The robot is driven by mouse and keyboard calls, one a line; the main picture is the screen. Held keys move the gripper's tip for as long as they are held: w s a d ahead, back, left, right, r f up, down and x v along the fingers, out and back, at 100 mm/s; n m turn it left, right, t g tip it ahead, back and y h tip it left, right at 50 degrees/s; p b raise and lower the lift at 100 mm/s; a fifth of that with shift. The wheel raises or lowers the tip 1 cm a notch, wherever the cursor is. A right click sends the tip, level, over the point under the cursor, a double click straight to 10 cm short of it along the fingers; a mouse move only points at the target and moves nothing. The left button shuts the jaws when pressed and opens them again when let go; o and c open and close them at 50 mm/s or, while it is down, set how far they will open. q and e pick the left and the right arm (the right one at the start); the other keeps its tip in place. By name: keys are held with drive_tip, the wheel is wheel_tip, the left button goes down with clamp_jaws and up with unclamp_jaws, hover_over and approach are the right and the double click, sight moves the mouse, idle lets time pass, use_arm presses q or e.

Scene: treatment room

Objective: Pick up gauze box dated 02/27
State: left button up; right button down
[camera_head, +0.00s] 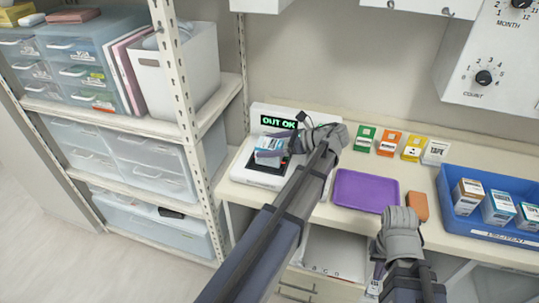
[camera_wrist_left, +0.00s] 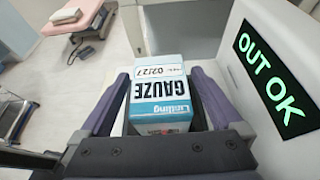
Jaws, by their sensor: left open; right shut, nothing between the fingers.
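The gauze box (camera_head: 268,150) is white and blue and sits on the white scanner device (camera_head: 262,180) at the back of the counter. In the left wrist view the box (camera_wrist_left: 160,95) shows "GAUZE" and the date 02/27 on its label. My left gripper (camera_wrist_left: 160,90) is open, with one purple finger on each side of the box. In the head view my left gripper (camera_head: 277,146) reaches over the device from the right. My right gripper (camera_head: 378,271) is shut and empty, low in front of the counter edge.
The device display (camera_head: 278,123) reads "OUT OK". A blue bin (camera_head: 455,222) holds several boxes. A shelf rack (camera_head: 190,130) stands close on the left.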

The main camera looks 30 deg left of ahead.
use_arm(q)
drive_tip(key=shift+x, duration=0.95)
drive_tip(key=c, duration=1.3)
